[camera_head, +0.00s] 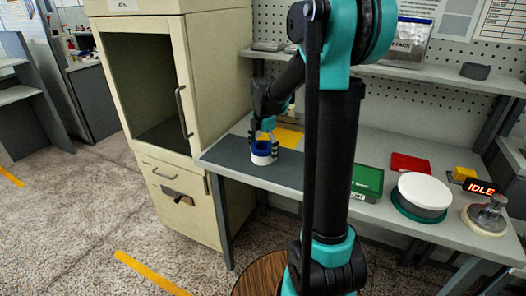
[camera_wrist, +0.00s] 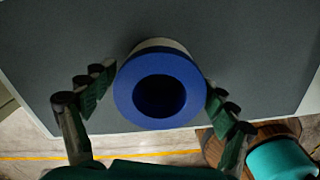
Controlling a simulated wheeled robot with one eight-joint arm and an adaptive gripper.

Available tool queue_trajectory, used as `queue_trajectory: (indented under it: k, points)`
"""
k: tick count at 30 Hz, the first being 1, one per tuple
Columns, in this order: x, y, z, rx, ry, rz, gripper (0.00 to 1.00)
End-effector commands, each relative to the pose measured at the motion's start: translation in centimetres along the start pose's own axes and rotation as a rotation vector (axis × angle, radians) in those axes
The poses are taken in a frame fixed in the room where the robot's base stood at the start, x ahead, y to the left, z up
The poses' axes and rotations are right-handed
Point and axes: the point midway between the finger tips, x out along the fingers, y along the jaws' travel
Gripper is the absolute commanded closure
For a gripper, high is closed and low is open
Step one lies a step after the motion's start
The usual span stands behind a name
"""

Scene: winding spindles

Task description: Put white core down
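The white core (camera_head: 262,160) with a blue ring-shaped top is upright at the left part of the workbench, on or just above the dark grey surface (camera_head: 237,153). In the wrist view its blue top (camera_wrist: 128,92) faces me, with a dark round hole in the middle. My gripper (camera_head: 263,146) points down over it. In the wrist view my gripper (camera_wrist: 161,84) has one finger on each side of the core, with the fingertips appearing to touch its sides. The core's underside is hidden.
A yellow sheet or mat (camera_head: 288,138) lies behind the core. A beige cabinet (camera_head: 222,90) stands left of the bench. To the right are a green box (camera_head: 368,181), a red bin (camera_head: 411,163), a white round disc (camera_head: 425,191) and an IDLE sign (camera_head: 480,188). The bench's front edge is close.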

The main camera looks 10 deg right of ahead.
Motion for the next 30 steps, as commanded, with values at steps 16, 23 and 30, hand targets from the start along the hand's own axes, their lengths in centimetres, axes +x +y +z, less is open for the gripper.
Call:
queue_trajectory:
  k: [16,23,30]
  points:
    - [-1.5,0.0,0.0,0.0,0.0,0.0,0.05]
    - [-5.8,0.0,0.0,0.0,0.0,0.0,0.05]
    - [-10.2,0.0,0.0,0.0,0.0,0.0,0.05]
